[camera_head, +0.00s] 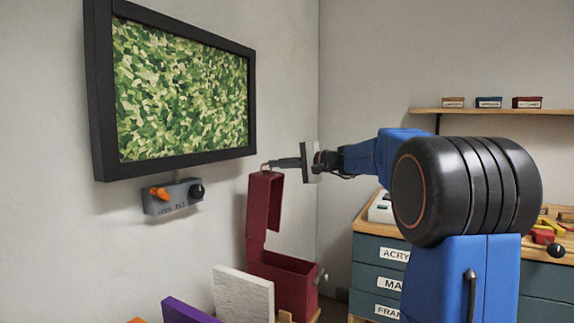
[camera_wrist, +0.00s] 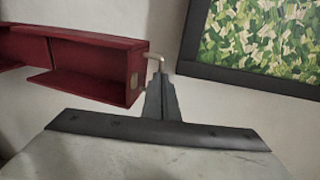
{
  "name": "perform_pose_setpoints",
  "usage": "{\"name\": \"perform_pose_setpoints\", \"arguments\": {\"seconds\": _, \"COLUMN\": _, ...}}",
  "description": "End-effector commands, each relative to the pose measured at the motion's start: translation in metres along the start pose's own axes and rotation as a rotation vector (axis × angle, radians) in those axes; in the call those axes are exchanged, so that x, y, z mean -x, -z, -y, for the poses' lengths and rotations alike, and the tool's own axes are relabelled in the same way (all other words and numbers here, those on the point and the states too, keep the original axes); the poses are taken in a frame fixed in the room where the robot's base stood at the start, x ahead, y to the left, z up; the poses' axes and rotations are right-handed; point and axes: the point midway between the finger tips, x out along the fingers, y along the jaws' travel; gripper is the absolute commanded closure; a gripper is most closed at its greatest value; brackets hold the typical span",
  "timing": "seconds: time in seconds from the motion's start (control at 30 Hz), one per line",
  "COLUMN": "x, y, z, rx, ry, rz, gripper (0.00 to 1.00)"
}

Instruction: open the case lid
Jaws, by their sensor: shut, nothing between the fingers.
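The dark red case (camera_head: 288,284) stands open at the lower middle of the head view. Its lid (camera_head: 258,208) is raised, standing about upright against the wall side, with its hollow inside showing. In the wrist view the lid (camera_wrist: 100,78) is at the upper left, with the case body (camera_wrist: 22,48) at the far left edge. A small pale bent handle (camera_wrist: 156,63) is at the lid's end. My gripper (camera_head: 278,163) is shut and empty at the lid's top edge, by the handle. In the wrist view its fingertips (camera_wrist: 160,82) are close to the handle; contact is unclear.
A framed green picture (camera_head: 180,90) hangs on the left wall above a grey box with knobs (camera_head: 172,197). A white panel (camera_head: 243,293) and a purple panel (camera_head: 188,312) stand before the case. A drawer cabinet (camera_head: 378,275) is at right, under a shelf (camera_head: 485,111).

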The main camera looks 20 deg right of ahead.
Motion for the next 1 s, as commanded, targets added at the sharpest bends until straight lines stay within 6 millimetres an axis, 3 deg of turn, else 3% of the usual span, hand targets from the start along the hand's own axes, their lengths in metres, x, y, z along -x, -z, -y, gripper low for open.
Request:
{"name": "perform_pose_setpoints", "arguments": {"seconds": 0.53, "x": -0.008, "y": 0.000, "z": 0.002, "rx": 0.000, "ry": -0.010, "rz": 0.001, "gripper": 1.00}}
{"name": "perform_pose_setpoints", "arguments": {"seconds": 1.0, "x": -0.061, "y": 0.000, "z": 0.021, "rx": 0.001, "ry": -0.201, "rz": 0.004, "gripper": 1.00}}
